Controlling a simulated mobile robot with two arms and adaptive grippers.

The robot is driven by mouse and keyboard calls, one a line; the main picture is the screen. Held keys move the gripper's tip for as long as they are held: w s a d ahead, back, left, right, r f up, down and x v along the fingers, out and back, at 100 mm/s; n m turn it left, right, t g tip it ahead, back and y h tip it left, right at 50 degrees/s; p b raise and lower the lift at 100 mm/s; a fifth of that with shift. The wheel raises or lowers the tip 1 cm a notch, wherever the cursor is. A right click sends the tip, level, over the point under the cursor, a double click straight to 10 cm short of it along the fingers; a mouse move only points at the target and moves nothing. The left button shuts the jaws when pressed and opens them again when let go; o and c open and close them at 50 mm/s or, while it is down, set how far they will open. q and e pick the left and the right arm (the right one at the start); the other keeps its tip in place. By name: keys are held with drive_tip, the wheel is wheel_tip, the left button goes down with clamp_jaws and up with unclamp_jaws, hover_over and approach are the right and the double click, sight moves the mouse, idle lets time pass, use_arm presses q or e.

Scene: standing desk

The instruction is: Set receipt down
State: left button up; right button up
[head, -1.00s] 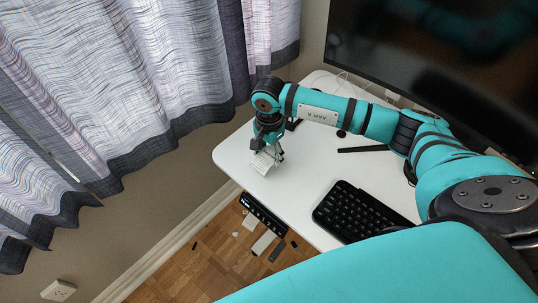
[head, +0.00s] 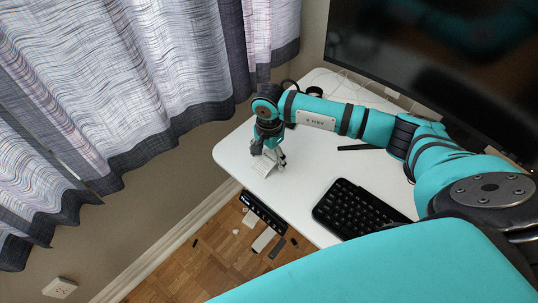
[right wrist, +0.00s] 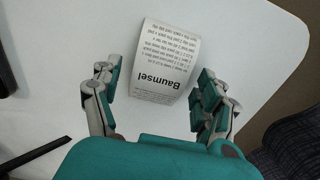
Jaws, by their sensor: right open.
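The receipt (right wrist: 164,62) is a slightly curled white slip with black print and the word "Baumsel". It lies on the white desk (right wrist: 60,50) in the right wrist view. It also shows in the head view (head: 262,167), near the desk's left corner. My right gripper (right wrist: 160,88) is open, with one finger on either side of the receipt and a visible gap to each. In the head view my right gripper (head: 272,157) points down just over the receipt and partly covers it. My left gripper is not in view.
A black keyboard (head: 360,210) lies near the desk's front edge. A dark pen-like bar (head: 360,148) lies behind it, and a monitor (head: 430,50) stands at the back right. Curtains (head: 120,80) hang close to the left. Several small items lie on the floor below the desk edge.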

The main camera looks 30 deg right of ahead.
sight(269, 158)
drive_tip(key=shift+r, duration=0.65)
wheel_tip(269, 158, up, 11)
drive_tip(key=b, duration=0.1)
